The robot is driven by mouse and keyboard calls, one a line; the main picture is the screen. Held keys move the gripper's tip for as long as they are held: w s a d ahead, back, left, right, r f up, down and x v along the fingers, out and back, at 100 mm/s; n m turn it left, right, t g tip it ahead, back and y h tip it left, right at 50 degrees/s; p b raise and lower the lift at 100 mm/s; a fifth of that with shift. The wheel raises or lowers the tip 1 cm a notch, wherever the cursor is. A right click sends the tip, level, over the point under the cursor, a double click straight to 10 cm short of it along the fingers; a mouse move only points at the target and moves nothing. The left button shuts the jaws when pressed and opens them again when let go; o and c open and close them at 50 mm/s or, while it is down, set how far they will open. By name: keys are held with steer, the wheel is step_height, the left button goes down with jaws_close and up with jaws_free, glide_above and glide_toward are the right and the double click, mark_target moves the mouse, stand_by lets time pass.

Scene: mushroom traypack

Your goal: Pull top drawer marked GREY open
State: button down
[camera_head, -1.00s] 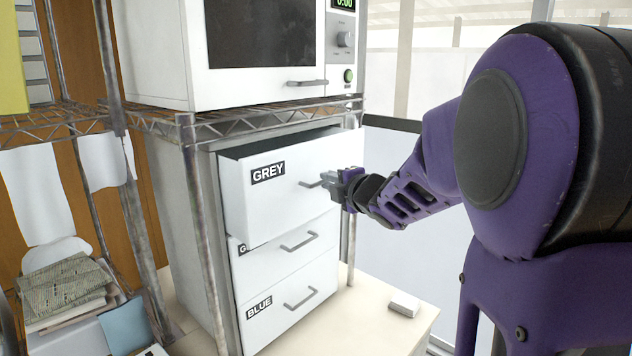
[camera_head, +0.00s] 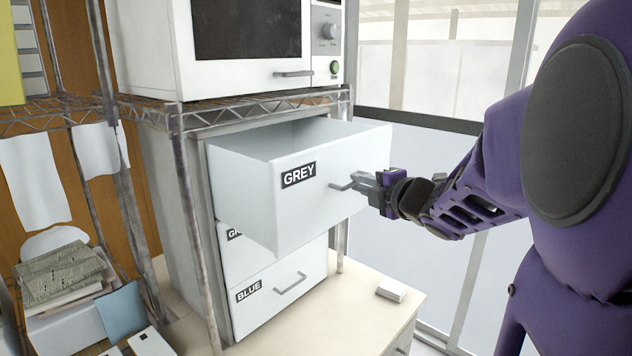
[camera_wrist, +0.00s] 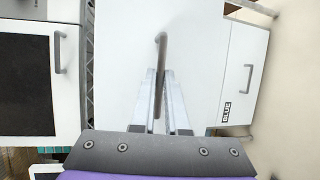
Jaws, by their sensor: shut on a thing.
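The top drawer marked GREY (camera_head: 322,212) is white and stands well out of the cabinet, its open top showing an inside that looks empty where visible. Its grey bar handle (camera_head: 345,186) is on the right part of its front. My gripper (camera_head: 366,181) is shut on that handle. In the wrist view, the two fingers of my gripper (camera_wrist: 159,92) lie on either side of the handle (camera_wrist: 161,50), in front of the white drawer front (camera_wrist: 120,45).
Below are a partly covered middle drawer (camera_head: 232,243) and a drawer marked BLUE (camera_head: 270,290), both shut. A microwave (camera_head: 230,45) stands on the wire shelf (camera_head: 270,105) above. A small white block (camera_head: 391,290) lies on the counter. Papers and books (camera_head: 62,275) are at left.

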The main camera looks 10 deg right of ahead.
steer(key=c, duration=0.9)
jaws_free()
steer(key=shift+s, duration=0.1)
